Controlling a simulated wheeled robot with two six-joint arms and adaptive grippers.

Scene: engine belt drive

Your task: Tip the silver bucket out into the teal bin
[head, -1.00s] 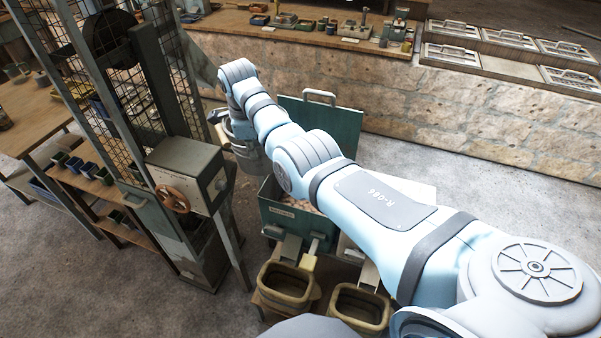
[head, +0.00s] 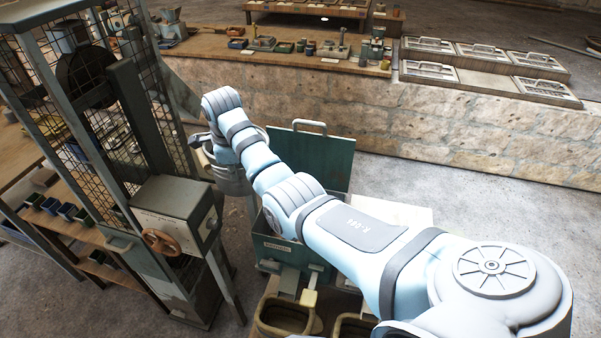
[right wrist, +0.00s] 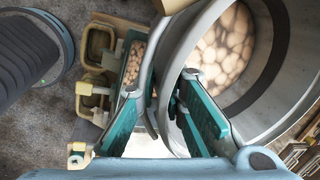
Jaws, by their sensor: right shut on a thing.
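The silver bucket (head: 228,178) hangs in the head view just left of the teal bin (head: 272,250), partly hidden behind my right arm. In the right wrist view the silver bucket (right wrist: 275,105) fills the right side, with many round tan pieces inside. My right gripper (right wrist: 162,86) is shut on the bucket's rim, one finger on each side of the wall; in the head view the gripper (head: 203,142) is small. The teal bin stands with its lid raised, mostly hidden by my arm. In the right wrist view the bin (right wrist: 126,118) holds similar tan pieces. My left gripper is not in view.
A machine with a mesh cage and brown handwheel (head: 160,240) stands close left of the bucket. Yellowish tubs (head: 284,318) stand in front of the bin. A low stone wall (head: 400,115) runs behind. Open floor lies to the right.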

